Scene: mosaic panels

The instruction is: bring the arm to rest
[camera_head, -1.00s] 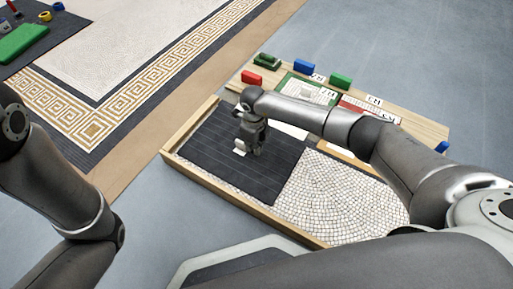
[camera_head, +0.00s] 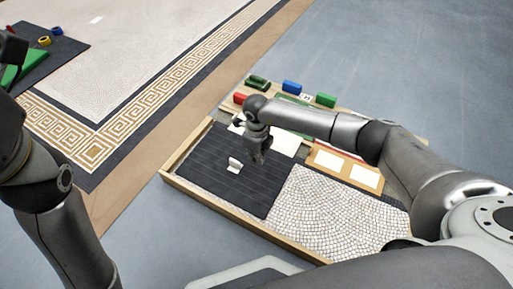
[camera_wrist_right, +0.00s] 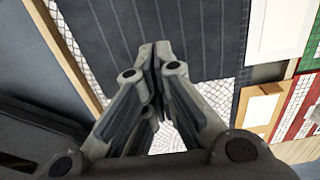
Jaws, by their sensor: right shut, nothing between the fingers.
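My right gripper (camera_head: 258,156) is above the dark striped panel (camera_head: 215,187) inside the wooden frame, near the panel's far right edge. In the right wrist view the fingers of my right gripper (camera_wrist_right: 153,58) are together, with nothing held between them.
A white pebble mosaic (camera_head: 335,215) fills the near right of the wooden frame (camera_head: 240,221). Behind are colored blocks, such as a blue one (camera_head: 292,86) and a green one (camera_head: 326,101), and white cards (camera_head: 363,176). A dark mat (camera_head: 60,58) lies at the far left.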

